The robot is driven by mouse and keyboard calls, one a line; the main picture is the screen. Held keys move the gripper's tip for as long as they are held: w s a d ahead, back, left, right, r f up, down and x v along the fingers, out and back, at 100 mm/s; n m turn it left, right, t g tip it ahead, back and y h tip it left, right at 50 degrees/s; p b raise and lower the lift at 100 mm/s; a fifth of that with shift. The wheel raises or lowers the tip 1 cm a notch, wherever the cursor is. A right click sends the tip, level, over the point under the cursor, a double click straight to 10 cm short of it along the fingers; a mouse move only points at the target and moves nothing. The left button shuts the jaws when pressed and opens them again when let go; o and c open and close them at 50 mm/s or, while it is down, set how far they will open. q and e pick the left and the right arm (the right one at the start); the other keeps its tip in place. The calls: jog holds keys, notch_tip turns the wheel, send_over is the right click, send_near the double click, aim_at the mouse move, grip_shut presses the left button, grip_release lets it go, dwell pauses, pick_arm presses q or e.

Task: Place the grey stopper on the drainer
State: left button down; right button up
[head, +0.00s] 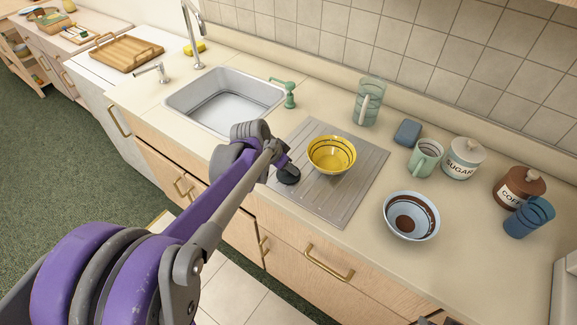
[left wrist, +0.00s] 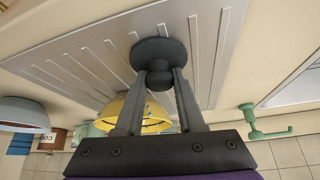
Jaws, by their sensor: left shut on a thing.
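The dark grey stopper (head: 289,176) is a round disc with a knob, at the left part of the ridged metal drainer (head: 345,197). My left gripper (head: 280,163) is shut on it. In the left wrist view the two fingers (left wrist: 160,82) pinch the knob of the stopper (left wrist: 158,52), with its disc over the drainer (left wrist: 75,62). I cannot tell whether the disc touches the metal.
A yellow bowl (head: 332,154) stands on the drainer, just right of the stopper. The sink (head: 225,100) and a green soap dispenser (head: 289,95) are beyond my gripper. A blue bowl (head: 411,215) stands right of the drainer. The drainer's front part is clear.

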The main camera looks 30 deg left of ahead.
pick_arm(q)
jog(key=shift+f, duration=0.1)
jog(key=c, duration=0.5)
grip_release()
jog(key=shift+r, duration=0.25)
jog(key=p+v, duration=0.1)
jog(key=v, duration=1)
jog(key=s+d+f+n, duration=0.1)
jog(key=s+d+f, duration=0.2)
jog(key=s+d, duration=0.1)
jog(key=s+d+f+n+y, duration=0.1)
jog(key=s+d+f, duration=0.2)
jog(key=s, duration=0.3)
jog(key=s+d+f+n, duration=0.1)
jog(key=s+d+f, duration=0.2)
jog(key=d, duration=0.3)
jog(key=shift+s+f+y, duration=0.15)
jog(key=shift+s+f, duration=0.05)
jog(key=shift+s, duration=0.25)
jog(key=shift+s+f+y, duration=0.15)
jog(key=shift+s+f, duration=0.05)
jog(key=shift+s, duration=0.25)
